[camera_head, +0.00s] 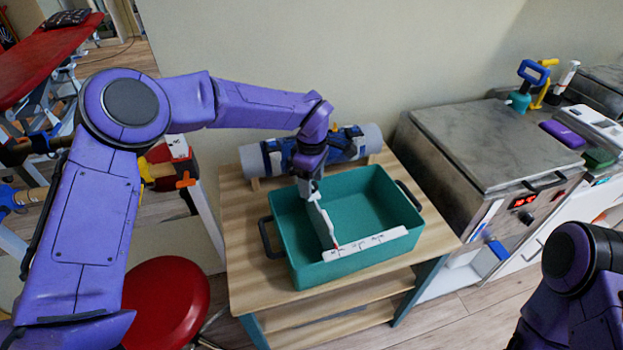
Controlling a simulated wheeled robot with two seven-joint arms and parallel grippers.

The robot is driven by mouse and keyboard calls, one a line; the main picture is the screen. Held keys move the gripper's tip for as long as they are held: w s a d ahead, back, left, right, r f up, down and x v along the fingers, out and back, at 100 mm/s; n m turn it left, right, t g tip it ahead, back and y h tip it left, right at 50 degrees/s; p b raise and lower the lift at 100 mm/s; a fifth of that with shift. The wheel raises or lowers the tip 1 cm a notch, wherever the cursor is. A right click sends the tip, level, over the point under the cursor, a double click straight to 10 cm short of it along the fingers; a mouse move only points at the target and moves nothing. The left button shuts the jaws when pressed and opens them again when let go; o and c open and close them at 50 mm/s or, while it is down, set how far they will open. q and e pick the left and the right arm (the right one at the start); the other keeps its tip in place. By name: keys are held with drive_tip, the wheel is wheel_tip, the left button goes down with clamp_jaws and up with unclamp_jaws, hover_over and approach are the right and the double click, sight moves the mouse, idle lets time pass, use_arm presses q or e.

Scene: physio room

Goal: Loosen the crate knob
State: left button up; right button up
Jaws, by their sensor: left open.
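A teal crate (377,188) with dark side handles stands on a small wooden table (245,290). A pale strip (368,243) with small dark marks lies along the crate's front inner wall. A second white bar (324,223) runs inside the crate from below my left gripper to that strip. A tiny red spot shows where they meet. I cannot make out a knob clearly. My left gripper (308,193) points down over the crate's back left part, with its jaws open. Its fingertips are small and partly merge with the white bar. My right gripper is out of the picture.
A grey roll with blue straps (372,137) lies behind the crate. A metal-topped unit (480,140) with a red display stands to the right, bearing several bottles and tools at its back. A red stool (166,300) stands at the table's left. The crate's right half looks empty.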

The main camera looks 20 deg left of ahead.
use_arm(q)
drive_tip(key=c, duration=1.1)
drive_tip(key=shift+o, duration=0.2)
